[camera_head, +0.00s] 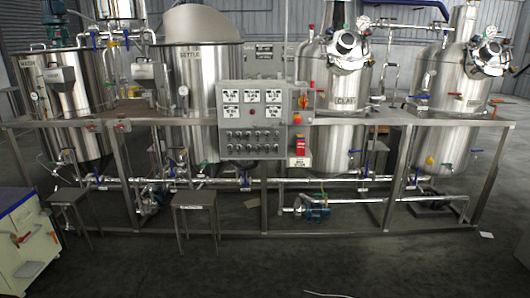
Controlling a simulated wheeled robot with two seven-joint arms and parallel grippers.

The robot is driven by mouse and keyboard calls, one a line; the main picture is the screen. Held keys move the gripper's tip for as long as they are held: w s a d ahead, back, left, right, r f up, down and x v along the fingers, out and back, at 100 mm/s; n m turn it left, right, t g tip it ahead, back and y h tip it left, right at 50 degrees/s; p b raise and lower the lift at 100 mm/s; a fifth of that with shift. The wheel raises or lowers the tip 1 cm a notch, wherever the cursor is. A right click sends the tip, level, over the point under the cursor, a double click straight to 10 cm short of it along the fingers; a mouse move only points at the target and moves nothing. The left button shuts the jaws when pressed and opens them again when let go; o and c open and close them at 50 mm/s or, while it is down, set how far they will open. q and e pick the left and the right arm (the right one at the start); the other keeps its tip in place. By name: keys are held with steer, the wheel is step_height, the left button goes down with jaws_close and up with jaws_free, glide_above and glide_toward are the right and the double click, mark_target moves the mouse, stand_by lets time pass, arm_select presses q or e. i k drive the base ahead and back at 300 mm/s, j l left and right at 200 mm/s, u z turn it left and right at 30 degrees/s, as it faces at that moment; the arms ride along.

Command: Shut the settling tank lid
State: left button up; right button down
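The settling tank (203,80) is a tall steel cylinder with a label reading "SETTLE", second from the left in the row. Its lid (203,22) is a pale grey disc that stands raised and tilted up above the tank's rim, so the tank looks open. The lid's hinge and the tank's inside are not clearly visible. The lower right part of the tank is hidden behind the control panel. Neither of my grippers shows in the head view.
A control panel (252,118) stands in front, on a steel frame rail (160,121) along the tanks. Another tank (95,85) is at left; more stand at right (335,100). Two small stools (195,197) and a white cabinet (28,240) are nearer. The foreground floor is mostly clear.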

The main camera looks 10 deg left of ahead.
mark_target(190, 22)
steer(key=i+j+u, duration=0.1)
steer(key=i+u, duration=0.2)
steer(key=i, duration=0.4)
steer(key=i+l+u, duration=0.1)
steer(key=i+u, duration=0.15)
steer(key=i, duration=0.5)
steer(key=i+l+u, duration=0.3)
steer(key=i, duration=0.4)
steer(key=j, duration=0.1)
